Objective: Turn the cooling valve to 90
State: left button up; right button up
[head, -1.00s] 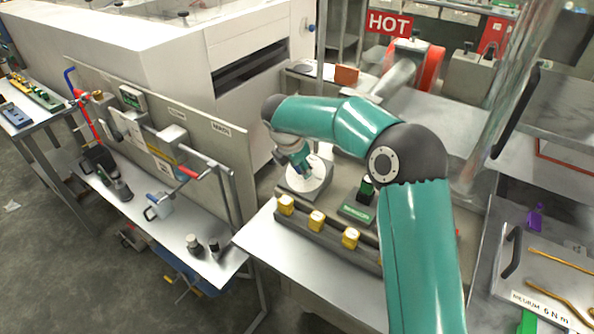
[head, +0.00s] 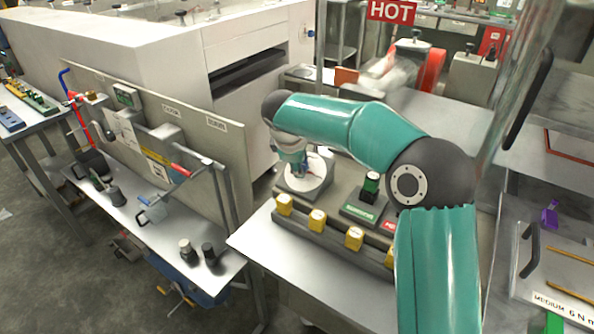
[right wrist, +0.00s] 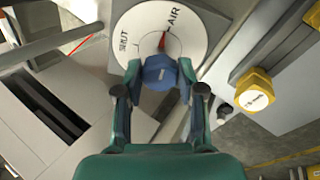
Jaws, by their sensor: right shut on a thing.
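The cooling valve appears as a round white dial (head: 318,184) on the bench panel, and fills the top of the right wrist view (right wrist: 136,30). The dial reads "SHUT" at left and "AIR" at upper right, with a red mark near its middle. A blue knob (right wrist: 159,72) with a short white line stands in front of it. My right gripper (right wrist: 160,82) is shut on the knob, a finger on each side. In the head view my right gripper (head: 297,168) reaches down onto the dial and hides part of it. My left gripper is not in view.
Yellow knobs (head: 317,220) line the bench's front rail beside the dial. A black-and-green device (head: 370,186) stands to the dial's right. A HOT sign (head: 391,11) hangs behind. A side bench (head: 130,210) with tools is at left. Grey floor is clear at lower left.

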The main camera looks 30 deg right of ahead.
jog(key=shift+s+d+f+m+b, duration=0.2)
jog(key=shift+m+b, duration=0.15)
jog(key=shift+m, duration=0.35)
jog(key=shift+a, duration=0.1)
jog(key=o, duration=1.1)
jog(key=shift+s, duration=0.15)
jog(key=shift+o, duration=0.2)
jog(key=shift+r, duration=0.1)
jog(key=shift+a+r, duration=0.1)
jog(key=shift+r, duration=0.05)
jog(key=shift+a+r, duration=0.1)
jog(key=shift+r, duration=0.1)
jog(key=v, duration=1.1)
